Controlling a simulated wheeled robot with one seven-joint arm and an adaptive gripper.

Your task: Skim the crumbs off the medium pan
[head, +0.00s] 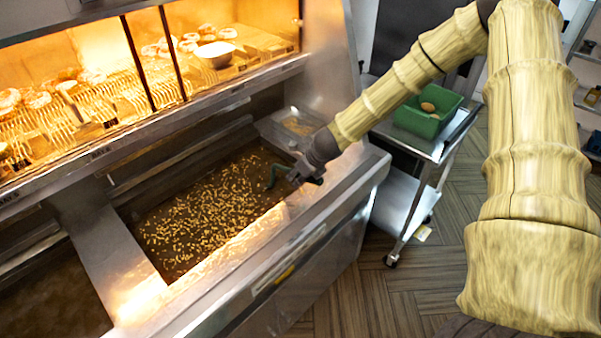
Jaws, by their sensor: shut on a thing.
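The pan of dark oil (155,255) is sunk into the steel frying range, with many golden crumbs (215,212) floating across most of its surface. My gripper (300,178) is over the pan's right end, close to the near rim. It is shut on a thin dark green tool (272,177), apparently a skimmer, that reaches left and down to the oil. The tool's head is too small and dark to make out, and I cannot tell whether it holds crumbs.
A small steel container (296,124) with some brownish contents sits at the pan's far right corner. Another dark oil pan (50,290) lies at the lower left. A lit display (120,85) of fried food overhangs the back. A cart (405,145) with a green bin (428,110) stands right.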

